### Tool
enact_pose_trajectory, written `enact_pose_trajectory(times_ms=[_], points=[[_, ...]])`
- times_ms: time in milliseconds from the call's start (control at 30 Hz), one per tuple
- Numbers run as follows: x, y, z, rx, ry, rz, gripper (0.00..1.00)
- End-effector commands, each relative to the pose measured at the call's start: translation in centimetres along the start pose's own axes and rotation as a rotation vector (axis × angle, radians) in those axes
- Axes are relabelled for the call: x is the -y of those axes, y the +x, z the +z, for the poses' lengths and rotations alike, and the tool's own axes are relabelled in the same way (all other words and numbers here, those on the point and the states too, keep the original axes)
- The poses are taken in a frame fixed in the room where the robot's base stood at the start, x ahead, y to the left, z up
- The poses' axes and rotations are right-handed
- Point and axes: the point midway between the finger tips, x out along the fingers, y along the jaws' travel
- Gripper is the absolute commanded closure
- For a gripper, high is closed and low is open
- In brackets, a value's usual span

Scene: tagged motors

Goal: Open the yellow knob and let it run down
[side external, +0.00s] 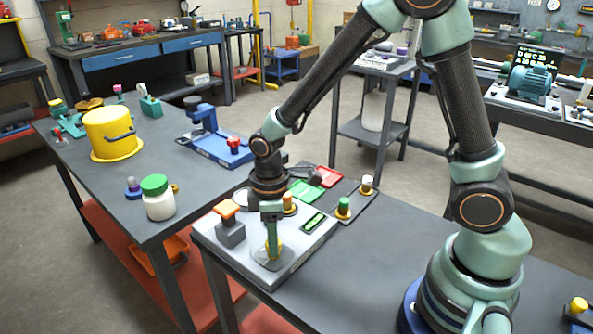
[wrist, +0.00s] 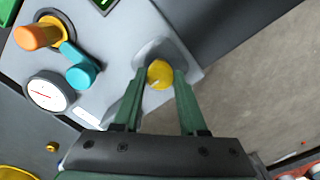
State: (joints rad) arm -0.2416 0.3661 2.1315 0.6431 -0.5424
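The yellow knob (wrist: 159,75) sits on a dark grey plate at the edge of the light grey panel box (wrist: 115,45). In the wrist view it lies between the two fingertips of my gripper (wrist: 160,82). The fingers stand on both sides of it, very close; whether they press on it I cannot tell. In the side external view my gripper (side external: 272,240) points down at the panel's front corner, and the knob (side external: 279,246) is partly hidden behind a finger.
The panel also carries an orange knob (wrist: 35,36), a teal lever (wrist: 81,75), a round gauge (wrist: 49,92) and a display (side external: 314,222). An orange-topped grey block (side external: 229,224) stands close left of my gripper. A green-lidded jar (side external: 157,197) and yellow bucket (side external: 111,133) stand on the left bench.

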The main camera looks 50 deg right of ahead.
Motion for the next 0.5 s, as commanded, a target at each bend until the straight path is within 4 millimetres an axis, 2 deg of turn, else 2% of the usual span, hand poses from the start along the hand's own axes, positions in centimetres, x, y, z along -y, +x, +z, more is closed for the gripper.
enact_pose_trajectory(times_ms=[267,500], points=[[0.04,-0.04,0.0,0.001,-0.014,-0.001,1.0],[0.03,-0.04,0.01,0.002,-0.108,-0.001,1.0]])
